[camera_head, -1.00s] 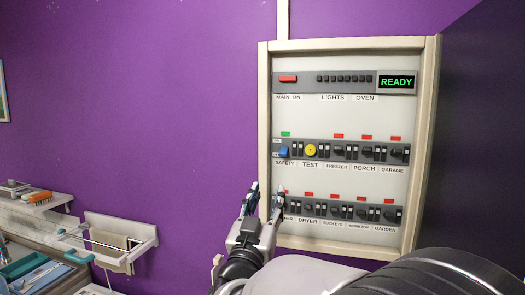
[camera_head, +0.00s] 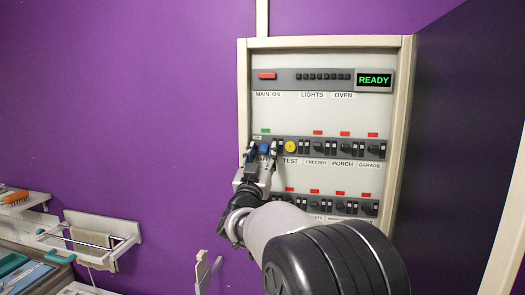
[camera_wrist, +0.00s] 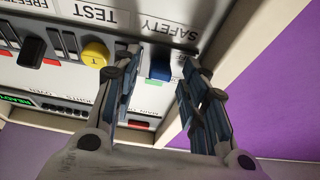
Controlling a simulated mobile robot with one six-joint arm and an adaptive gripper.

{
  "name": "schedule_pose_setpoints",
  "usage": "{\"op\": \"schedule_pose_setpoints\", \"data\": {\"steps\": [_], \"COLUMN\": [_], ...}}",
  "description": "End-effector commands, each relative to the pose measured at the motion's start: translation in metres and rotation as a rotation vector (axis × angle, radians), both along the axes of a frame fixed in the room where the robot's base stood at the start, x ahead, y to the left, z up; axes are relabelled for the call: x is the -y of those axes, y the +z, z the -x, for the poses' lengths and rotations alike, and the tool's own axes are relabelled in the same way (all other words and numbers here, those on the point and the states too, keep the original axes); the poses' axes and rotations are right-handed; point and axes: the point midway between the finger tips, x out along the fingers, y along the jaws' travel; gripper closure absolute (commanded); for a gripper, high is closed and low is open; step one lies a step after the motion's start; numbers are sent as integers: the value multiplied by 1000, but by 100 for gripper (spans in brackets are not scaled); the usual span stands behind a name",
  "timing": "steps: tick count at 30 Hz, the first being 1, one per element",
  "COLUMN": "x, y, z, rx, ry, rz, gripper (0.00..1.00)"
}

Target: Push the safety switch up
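The blue safety switch (camera_head: 264,149) sits on the left of the panel's middle row, under a small green lamp (camera_head: 265,130). Its lever appears to be in the lower part of its slot. My gripper (camera_head: 262,152) is open at the switch, with one finger on each side. The wrist view looks at the panel upside down. There the blue switch (camera_wrist: 160,66) shows between the open fingers of my gripper (camera_wrist: 160,60), with the SAFETY label above it in the picture. I cannot tell whether a finger touches it.
The yellow round TEST button (camera_head: 290,147) is close to the right finger. Black breakers (camera_head: 345,149) with red lamps continue to the right. The panel's pale frame (camera_head: 244,100) stands out at the left. A wall rack (camera_head: 90,238) is at lower left.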

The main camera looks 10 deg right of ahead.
Motion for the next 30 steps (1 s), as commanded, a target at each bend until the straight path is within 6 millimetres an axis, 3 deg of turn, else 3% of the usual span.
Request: {"op": "schedule_pose_setpoints", "data": {"steps": [12,30], "x": [3,3], "y": [3,3], "z": [-7,-7], "rx": [0,1], "ry": [0,0], "rz": [1,0], "gripper": [61,100]}}
